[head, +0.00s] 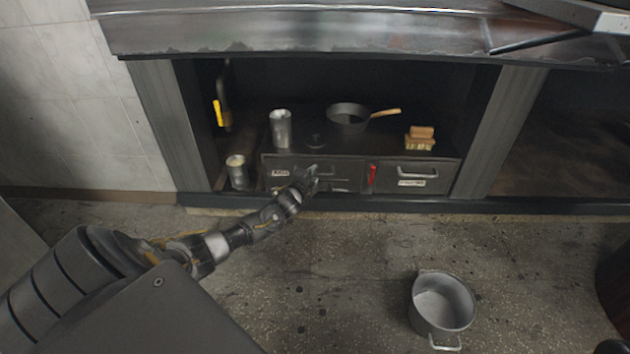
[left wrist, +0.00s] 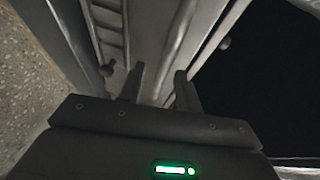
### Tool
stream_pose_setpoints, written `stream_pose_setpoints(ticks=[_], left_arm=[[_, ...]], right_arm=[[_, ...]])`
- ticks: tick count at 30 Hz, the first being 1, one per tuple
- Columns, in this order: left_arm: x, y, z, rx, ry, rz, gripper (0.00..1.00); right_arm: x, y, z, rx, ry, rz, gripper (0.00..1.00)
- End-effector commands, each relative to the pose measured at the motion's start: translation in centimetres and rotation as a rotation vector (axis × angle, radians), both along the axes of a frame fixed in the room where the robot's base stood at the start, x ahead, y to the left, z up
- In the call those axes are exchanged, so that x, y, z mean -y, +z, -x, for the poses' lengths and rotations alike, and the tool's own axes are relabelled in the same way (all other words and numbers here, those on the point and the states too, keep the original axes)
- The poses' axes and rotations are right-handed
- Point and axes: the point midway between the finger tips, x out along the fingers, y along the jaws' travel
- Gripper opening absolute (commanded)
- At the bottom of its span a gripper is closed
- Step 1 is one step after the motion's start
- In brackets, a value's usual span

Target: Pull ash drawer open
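The ash drawer (head: 346,180) is a dark metal front with a pale label at its left end and a bar handle (head: 326,174). It sits low in the grill's recess, left of a second drawer, and looks closed. My left gripper (head: 311,179) is in front of it at the left part of the handle and partly hides it.
The second drawer (head: 419,175) has its own handle; a red item (head: 371,175) is between the drawers. Above stand a metal canister (head: 281,129), a pan (head: 347,118) and a brush-like block (head: 421,138). A can (head: 237,171) stands left.

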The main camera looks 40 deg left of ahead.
Motion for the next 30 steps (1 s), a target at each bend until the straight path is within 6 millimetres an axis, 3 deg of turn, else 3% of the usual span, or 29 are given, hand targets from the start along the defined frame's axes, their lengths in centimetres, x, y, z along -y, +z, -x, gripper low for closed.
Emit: stream_pose_setpoints(ticks=[6,14,23,30], left_arm=[[-0.4,-0.4,-1.6,0.000,0.000,0.000,0.34],[-0.4,-0.3,-1.7,-0.001,-0.001,0.000,0.34],[-0.4,-0.3,-1.7,-0.001,-0.001,0.000,0.00],[-0.4,-0.4,-1.7,-0.002,-0.001,0.001,0.00]], right_arm=[[0.0,0.3,0.1,0.014,0.003,-0.017,0.36],[0.0,0.5,0.1,0.014,0.004,-0.018,0.36],[0.0,0.5,0.2,0.014,0.004,-0.019,0.36],[0.0,0.5,0.2,0.014,0.004,-0.019,0.36]])
